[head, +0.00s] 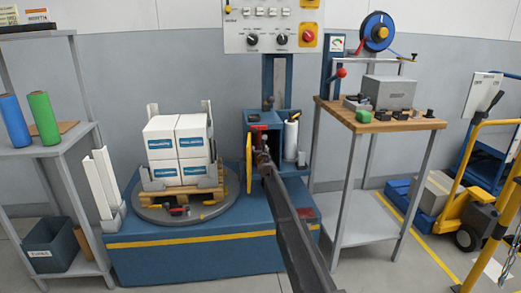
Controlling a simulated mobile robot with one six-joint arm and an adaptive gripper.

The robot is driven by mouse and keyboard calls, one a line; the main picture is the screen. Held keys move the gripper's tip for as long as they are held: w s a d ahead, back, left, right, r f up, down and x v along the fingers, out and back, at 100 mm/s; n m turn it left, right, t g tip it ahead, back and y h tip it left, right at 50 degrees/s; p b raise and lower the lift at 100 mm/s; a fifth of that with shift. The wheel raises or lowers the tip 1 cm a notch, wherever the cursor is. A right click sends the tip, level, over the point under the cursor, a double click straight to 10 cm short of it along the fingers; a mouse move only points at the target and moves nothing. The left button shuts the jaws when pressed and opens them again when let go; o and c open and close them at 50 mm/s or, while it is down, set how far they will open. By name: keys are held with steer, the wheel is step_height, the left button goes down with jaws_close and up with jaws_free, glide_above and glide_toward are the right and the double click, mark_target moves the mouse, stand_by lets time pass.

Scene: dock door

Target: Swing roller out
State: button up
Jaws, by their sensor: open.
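A stretch-wrap machine has a blue film carriage (264,119) on its mast. A slim white upright roll (291,138) stands at the carriage's right side. A yellow upright part (249,160) is at its left side. I cannot tell for certain which part is the swinging roller. A red part (258,128) shows at the carriage front. My arm reaches up from the bottom of the picture, and my gripper (261,150) is at the carriage front, just below the red part. The gripper is open; its fingers are small and dark. Whether it touches anything is unclear. My arm hides part of the carriage.
White boxes (177,150) on a wooden pallet (180,196) stand on the round turntable (155,213), left of the carriage. A wooden-topped bench (385,124) is close on the right. A shelf (60,150) is at the left. A control panel (270,28) is above.

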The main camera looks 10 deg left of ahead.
steer(key=shift+w, duration=0.25)
jaws_close()
steer(key=shift+s+a, duration=0.1)
steer(key=shift+a, duration=0.15)
